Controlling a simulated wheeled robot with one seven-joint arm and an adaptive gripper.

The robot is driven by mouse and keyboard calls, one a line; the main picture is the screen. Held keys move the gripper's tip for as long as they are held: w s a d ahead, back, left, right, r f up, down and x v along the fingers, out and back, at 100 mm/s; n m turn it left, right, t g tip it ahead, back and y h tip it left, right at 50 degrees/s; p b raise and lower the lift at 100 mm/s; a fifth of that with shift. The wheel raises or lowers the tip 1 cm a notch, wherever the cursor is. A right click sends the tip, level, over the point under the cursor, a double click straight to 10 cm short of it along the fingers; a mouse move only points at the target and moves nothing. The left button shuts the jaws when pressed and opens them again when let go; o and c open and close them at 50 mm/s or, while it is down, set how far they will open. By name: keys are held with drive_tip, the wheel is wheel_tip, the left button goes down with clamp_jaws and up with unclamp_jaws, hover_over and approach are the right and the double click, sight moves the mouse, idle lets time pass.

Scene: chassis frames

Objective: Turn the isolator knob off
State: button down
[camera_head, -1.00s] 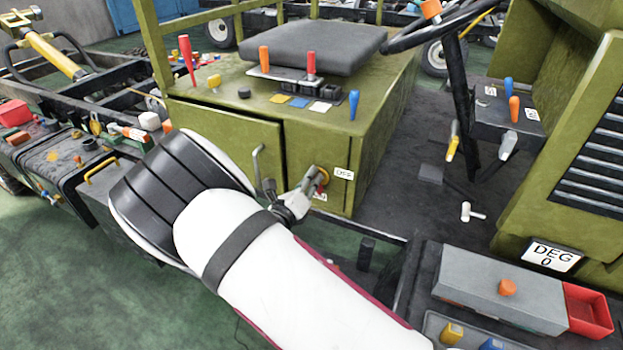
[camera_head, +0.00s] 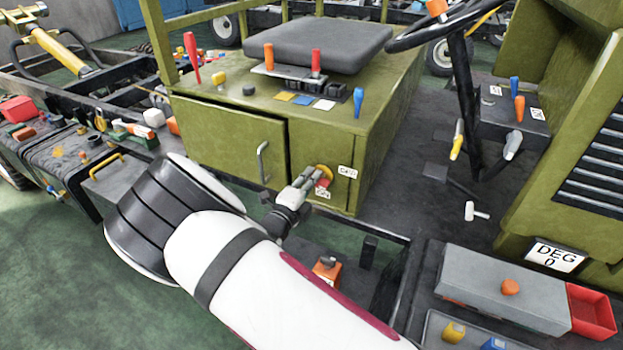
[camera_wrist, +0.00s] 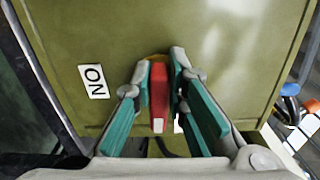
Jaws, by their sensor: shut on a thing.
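The isolator knob (camera_wrist: 159,97) is a red bar handle with a white mark at its lower end in the wrist view. It sits on a yellow plate (camera_head: 326,171) on the olive box under the seat. My gripper (camera_head: 313,178) is at the knob, and in the wrist view its teal-padded fingers (camera_wrist: 160,88) are closed on both sides of it. An ON label (camera_wrist: 94,81) shows left of the knob in the wrist view. In the head view the ON label (camera_head: 323,194) is below the knob and the OFF label (camera_head: 347,171) is right of it. My fingers partly hide the knob there.
A bent door handle (camera_head: 262,161) stands out left of my gripper. An orange block (camera_head: 327,270) lies below my arm in the frame opening. A grey box (camera_head: 500,285) and red bin (camera_head: 591,310) are at lower right. A DEG 0 sign (camera_head: 553,256) is at right.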

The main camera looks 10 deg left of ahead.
drive_tip(key=shift+s+a+f+n, duration=0.15)
drive_tip(key=shift+f+n, duration=0.1)
drive_tip(key=shift+n, duration=0.15)
drive_tip(key=c, duration=1.6)
unclamp_jaws()
drive_tip(key=shift+r, duration=0.1)
drive_tip(key=v, duration=1.1)
drive_tip(key=shift+s, duration=0.4)
drive_tip(key=shift+a, duration=0.1)
